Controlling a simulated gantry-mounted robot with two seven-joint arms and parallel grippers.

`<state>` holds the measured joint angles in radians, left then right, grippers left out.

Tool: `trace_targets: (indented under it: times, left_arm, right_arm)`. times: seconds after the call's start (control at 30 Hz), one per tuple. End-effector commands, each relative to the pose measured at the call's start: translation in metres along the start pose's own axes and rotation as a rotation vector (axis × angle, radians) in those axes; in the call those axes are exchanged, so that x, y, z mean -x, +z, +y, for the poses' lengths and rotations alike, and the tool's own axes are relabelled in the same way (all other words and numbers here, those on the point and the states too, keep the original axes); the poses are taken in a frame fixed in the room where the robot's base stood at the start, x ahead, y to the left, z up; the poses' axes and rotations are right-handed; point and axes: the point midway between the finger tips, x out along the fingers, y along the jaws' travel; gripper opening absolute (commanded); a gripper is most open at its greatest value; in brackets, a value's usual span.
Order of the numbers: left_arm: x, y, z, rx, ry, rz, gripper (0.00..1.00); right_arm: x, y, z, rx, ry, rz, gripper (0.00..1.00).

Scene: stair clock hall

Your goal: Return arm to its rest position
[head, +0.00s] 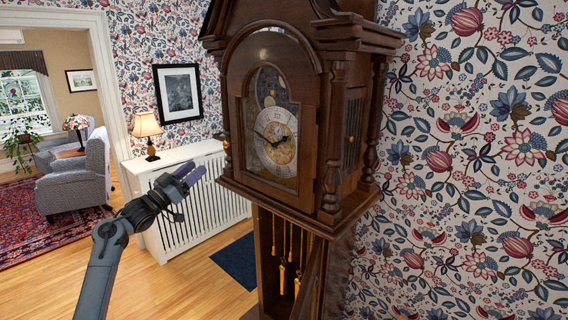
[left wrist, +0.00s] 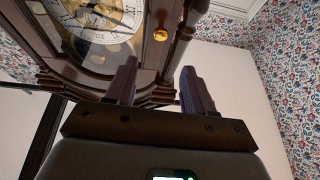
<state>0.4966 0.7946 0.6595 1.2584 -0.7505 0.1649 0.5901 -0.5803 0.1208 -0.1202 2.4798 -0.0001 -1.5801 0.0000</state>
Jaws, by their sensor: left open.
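My left gripper (head: 190,177) is in the head view, raised in front of the white radiator cover and left of the clock's hood. Its purple fingers are apart and empty. In the left wrist view the two fingers (left wrist: 160,88) point up toward the clock, with a clear gap between them. The tall wooden grandfather clock (head: 329,150) stands at the centre. Its glazed hood door (head: 302,165) looks closed over the dial (head: 274,139). A round brass knob (left wrist: 160,34) shows on it in the left wrist view. My right gripper is in neither view.
The lower case door (head: 311,280) of the clock stands open, with brass weights (head: 283,277) hanging inside. A lamp (head: 147,131) stands on the white radiator cover (head: 205,205). A dark blue mat (head: 238,261) lies on the floor. A grey armchair (head: 75,178) is far left.

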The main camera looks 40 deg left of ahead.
Motion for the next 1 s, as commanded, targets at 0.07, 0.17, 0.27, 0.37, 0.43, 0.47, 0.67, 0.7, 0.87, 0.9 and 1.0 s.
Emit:
trace_targets:
  times: [0.07, 0.17, 0.27, 0.37, 0.43, 0.47, 0.67, 0.7, 0.87, 0.9, 1.0]
  left_arm:
    - [0.002, 0.007, 0.000, 0.001, 0.000, -0.013, 0.53]
    - [0.009, 0.030, 0.002, 0.008, 0.000, -0.051, 0.53]
    - [0.021, 0.070, 0.010, 0.032, 0.006, -0.111, 0.53]
    - [0.036, 0.126, 0.030, 0.062, 0.029, -0.195, 0.53]
    - [0.051, 0.167, 0.055, 0.081, 0.059, -0.258, 0.53]
    - [0.058, 0.185, 0.067, 0.088, 0.073, -0.284, 0.53]
    - [0.117, 0.291, 0.161, 0.125, 0.147, -0.468, 0.53]
    - [0.131, 0.309, 0.181, 0.125, 0.155, -0.510, 0.53]
    - [0.196, 0.369, 0.266, 0.115, 0.178, -0.680, 0.53]
    - [0.213, 0.380, 0.288, 0.109, 0.180, -0.724, 0.53]
    - [0.260, 0.398, 0.345, 0.090, 0.179, -0.840, 0.53]
  right_arm:
    - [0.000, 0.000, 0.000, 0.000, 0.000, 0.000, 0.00]
    - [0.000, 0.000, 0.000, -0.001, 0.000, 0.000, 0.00]
    - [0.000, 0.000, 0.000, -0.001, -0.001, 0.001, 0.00]
    - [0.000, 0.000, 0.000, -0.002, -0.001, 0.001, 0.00]
    - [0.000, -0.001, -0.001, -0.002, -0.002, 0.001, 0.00]
    - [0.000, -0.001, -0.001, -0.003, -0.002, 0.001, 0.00]
    - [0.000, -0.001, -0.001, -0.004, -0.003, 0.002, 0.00]
    - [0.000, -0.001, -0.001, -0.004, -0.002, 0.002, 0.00]
    - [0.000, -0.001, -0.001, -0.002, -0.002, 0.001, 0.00]
    - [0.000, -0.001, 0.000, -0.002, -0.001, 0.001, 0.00]
    - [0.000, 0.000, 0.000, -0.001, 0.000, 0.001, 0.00]
